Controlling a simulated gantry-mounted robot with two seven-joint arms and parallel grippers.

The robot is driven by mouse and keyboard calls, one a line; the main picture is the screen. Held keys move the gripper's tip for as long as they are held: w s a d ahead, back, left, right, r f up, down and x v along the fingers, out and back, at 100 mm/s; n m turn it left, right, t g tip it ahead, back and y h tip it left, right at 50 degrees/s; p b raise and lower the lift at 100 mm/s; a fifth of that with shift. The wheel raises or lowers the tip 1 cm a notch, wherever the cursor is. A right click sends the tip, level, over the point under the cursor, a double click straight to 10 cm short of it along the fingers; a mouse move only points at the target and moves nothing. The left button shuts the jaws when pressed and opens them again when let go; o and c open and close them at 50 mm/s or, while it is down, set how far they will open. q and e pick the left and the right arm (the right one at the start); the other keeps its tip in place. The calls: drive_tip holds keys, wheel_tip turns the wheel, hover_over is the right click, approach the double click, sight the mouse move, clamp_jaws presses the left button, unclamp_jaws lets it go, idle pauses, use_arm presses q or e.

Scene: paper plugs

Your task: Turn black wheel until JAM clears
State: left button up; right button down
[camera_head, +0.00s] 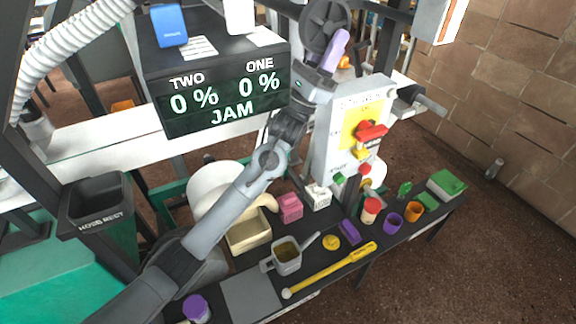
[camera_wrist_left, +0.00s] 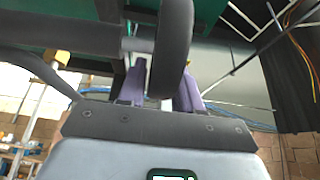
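The black wheel (camera_head: 325,27) is at the top of the head view, above the white machine with a yellow panel (camera_head: 350,122). My left gripper (camera_head: 335,50), with pale purple fingers, is at the wheel's lower edge. In the left wrist view, the black rim (camera_wrist_left: 173,50) runs between the two purple fingers (camera_wrist_left: 165,85), one on each side with no clear gap; they appear shut on it. My arm and gripper hide part of the wheel and machine. A black display (camera_head: 225,100) reads TWO 0 %, ONE 0 % and JAM. My right gripper is not in view.
A dark table holds a grey pot (camera_head: 287,258), a beige bin (camera_head: 247,240), a yellow-handled tool (camera_head: 335,270), purple and orange cups and green blocks. A black bin (camera_head: 97,200) stands at left. Floor at right is mostly clear.

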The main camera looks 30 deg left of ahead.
use_arm(q)
drive_tip(key=g+p, duration=0.1)
drive_tip(key=p, duration=0.1)
drive_tip(key=s+g+y+p, duration=0.1)
drive_tip(key=p, duration=0.1)
drive_tip(key=shift+a+r+y, duration=0.3)
drive_tip(key=shift+r, duration=0.05)
drive_tip(key=v, duration=1.1)
drive_tip(key=s+d+f+n+g+y, duration=0.1)
drive_tip(key=f+n+y, duration=0.5)
drive_tip(key=f+n, duration=0.6)
drive_tip(key=s+d+f+n+g+y, duration=0.1)
drive_tip(key=s+f+n+g+y, duration=0.3)
drive_tip(key=f+n+y, duration=0.3)
drive_tip(key=shift+s+d+f+n+g+p, duration=0.3)
drive_tip(key=shift+f+n+g, duration=0.6)
drive_tip(key=shift+f+n, duration=1.55)
